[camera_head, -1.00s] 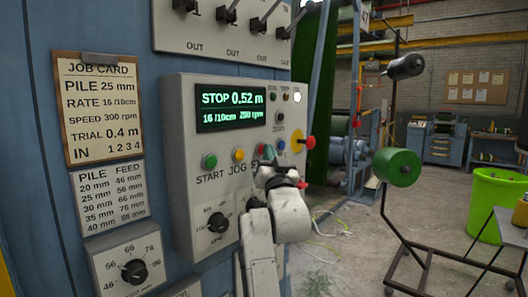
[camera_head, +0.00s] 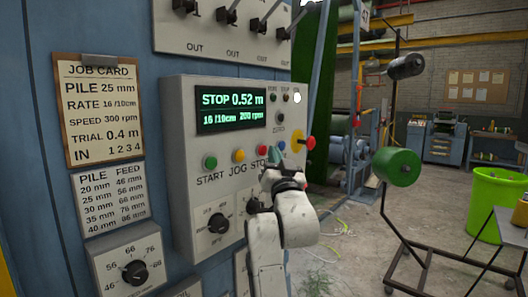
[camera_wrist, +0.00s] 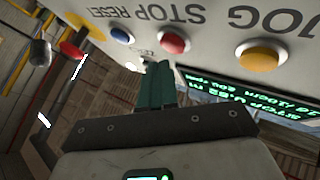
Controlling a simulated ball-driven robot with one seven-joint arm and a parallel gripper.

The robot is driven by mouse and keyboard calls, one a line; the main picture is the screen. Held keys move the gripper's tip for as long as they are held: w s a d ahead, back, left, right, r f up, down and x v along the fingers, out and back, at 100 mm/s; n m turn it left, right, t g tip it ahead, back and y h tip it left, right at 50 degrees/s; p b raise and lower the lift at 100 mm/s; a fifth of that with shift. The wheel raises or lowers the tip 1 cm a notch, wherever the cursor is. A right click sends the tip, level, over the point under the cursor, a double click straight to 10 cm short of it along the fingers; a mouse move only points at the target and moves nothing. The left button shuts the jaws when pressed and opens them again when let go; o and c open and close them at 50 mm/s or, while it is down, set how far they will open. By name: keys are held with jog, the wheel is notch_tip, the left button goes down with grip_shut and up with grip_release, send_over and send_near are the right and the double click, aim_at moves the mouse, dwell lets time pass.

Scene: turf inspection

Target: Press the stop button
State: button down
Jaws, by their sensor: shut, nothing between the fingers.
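The red stop button (camera_head: 262,150) is on the grey control panel, above a partly covered STOP label. In the wrist view the panel is upside down. There the red button (camera_wrist: 172,43) sits between the yellow JOG button (camera_wrist: 262,56) and the blue RESET button (camera_wrist: 121,35). My gripper (camera_head: 274,157) is shut and empty, with dark green fingers close to the stop button. In the wrist view the fingertips (camera_wrist: 156,68) show just beside the red button, and I cannot tell whether they touch the panel.
The green START button (camera_head: 210,161) is at the left of the row. A red mushroom knob (camera_head: 309,143) on a yellow base sticks out at the right. The display (camera_head: 231,110) reads STOP 0.52 m. A green spool (camera_head: 398,166) stands on a rack to the right.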

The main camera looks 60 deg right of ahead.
jog(key=s, duration=0.2)
jog(key=s+a+p, duration=0.1)
jog(key=s, duration=0.2)
jog(key=shift+a, duration=0.1)
dwell(1.0)
jog(key=w+a+f+n+y, duration=0.2)
jog(key=w+a+f+y, duration=0.2)
jog(key=f, duration=0.3)
jog(key=w+a+f+n+y, duration=0.3)
jog(key=w+a+f+y, duration=0.15)
jog(key=f, duration=0.35)
jog(key=s+a+f+n+g+y, duration=0.2)
jog(key=a+f+n+g+y, duration=0.3)
jog(key=a+f, duration=1.15)
jog(key=s+a+f+n+g+y, duration=0.3)
jog(key=s+a+f+g+y, duration=0.2)
jog(key=s+a+f, duration=0.75)
jog(key=s+d+f+g, duration=0.3)
jog(key=s+f, duration=0.3)
jog(key=s, duration=0.3)
jog(key=shift+s+d+f+m+g, duration=0.25)
jog(key=shift+s+f+m+g, duration=0.05)
jog(key=shift+m+g, duration=0.1)
